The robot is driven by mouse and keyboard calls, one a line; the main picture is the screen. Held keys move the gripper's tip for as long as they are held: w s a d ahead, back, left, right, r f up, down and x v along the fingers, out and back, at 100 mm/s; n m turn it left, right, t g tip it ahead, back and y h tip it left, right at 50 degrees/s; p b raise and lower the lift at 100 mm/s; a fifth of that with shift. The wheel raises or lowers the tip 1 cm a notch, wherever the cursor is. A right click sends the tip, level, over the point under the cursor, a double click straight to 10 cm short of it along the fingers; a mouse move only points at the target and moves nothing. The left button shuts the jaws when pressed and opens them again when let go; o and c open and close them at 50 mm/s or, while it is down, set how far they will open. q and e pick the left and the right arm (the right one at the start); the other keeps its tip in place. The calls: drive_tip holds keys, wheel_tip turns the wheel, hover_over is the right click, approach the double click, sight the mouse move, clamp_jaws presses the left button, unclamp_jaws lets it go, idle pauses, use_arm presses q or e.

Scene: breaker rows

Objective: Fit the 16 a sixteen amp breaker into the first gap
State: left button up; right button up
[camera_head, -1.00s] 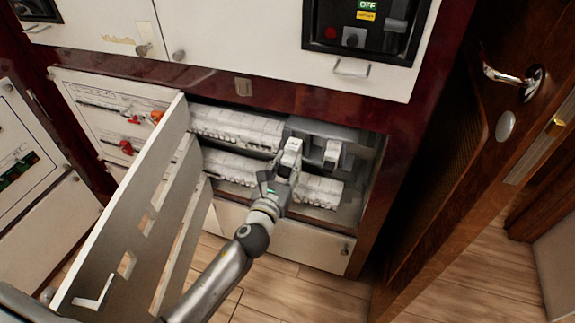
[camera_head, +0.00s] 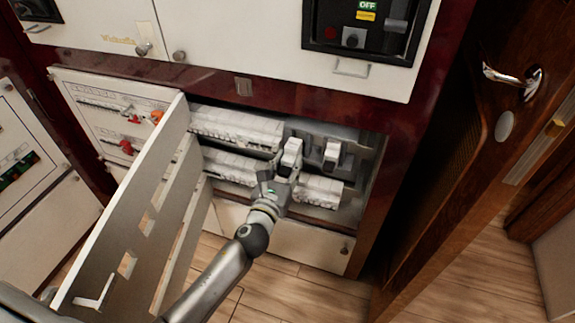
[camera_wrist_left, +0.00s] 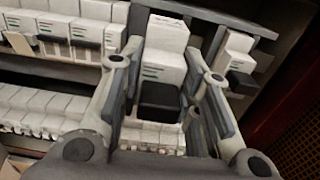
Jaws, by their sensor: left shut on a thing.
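My left gripper (camera_head: 279,178) is inside the open cabinet and shut on a white breaker (camera_head: 291,153). In the left wrist view the same breaker (camera_wrist_left: 163,65), with a black toggle, stands between the two fingers (camera_wrist_left: 161,88). It is at the upper row, just right of the row's white breakers (camera_head: 236,128). I cannot tell whether it touches the rail. Another single white breaker (camera_head: 332,152) stands to the right; it also shows in the left wrist view (camera_wrist_left: 234,60). My right gripper is not in view.
A lower breaker row (camera_head: 319,190) runs below the gripper. The open cabinet door panel (camera_head: 140,215) with cut-out slots stands to the left of my arm. The cabinet's right side wall (camera_head: 374,200) borders the opening. A wooden door (camera_head: 450,170) is at the right.

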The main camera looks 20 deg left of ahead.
sight(293, 155)
use_arm(q)
drive_tip(key=shift+w, duration=2.1)
drive_tip(key=shift+w+d, duration=0.1)
drive_tip(key=shift+w, duration=0.2)
drive_tip(key=shift+w, duration=0.3)
drive_tip(key=o, duration=1.2)
drive_tip(key=shift+o, duration=0.2)
drive_tip(key=shift+s+f, duration=0.1)
drive_tip(key=shift+s, duration=0.1)
drive_tip(key=s, duration=1.1)
drive_tip(key=shift+s, duration=0.25)
